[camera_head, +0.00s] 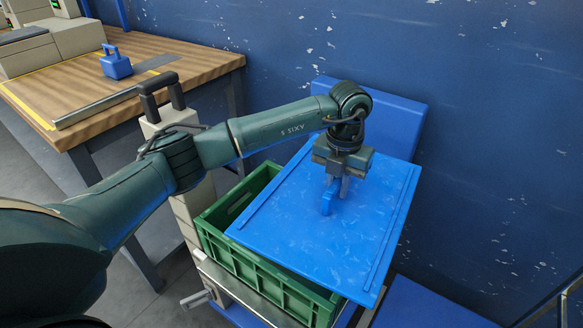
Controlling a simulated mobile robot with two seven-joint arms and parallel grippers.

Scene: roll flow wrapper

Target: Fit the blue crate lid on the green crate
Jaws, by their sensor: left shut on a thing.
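The blue crate lid (298,232) is a flat panel with raised ribs along its edges and an upright handle (327,203) near its middle. My left gripper (336,190) points down and is shut on this handle. The green crate (251,268) stands below the lid. The lid covers much of the crate's right part, while the crate's left end and near side show open. The lid is skewed to the crate and overhangs it to the right. Whether the lid touches the rim cannot be told. My right gripper is not in view.
The crate is on a metal-edged stand (236,292). A wooden table (188,62) at the upper left holds a small blue weight-like block (116,66) and a metal bar. A blue panel (398,112) stands behind the lid, near the blue wall (480,150).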

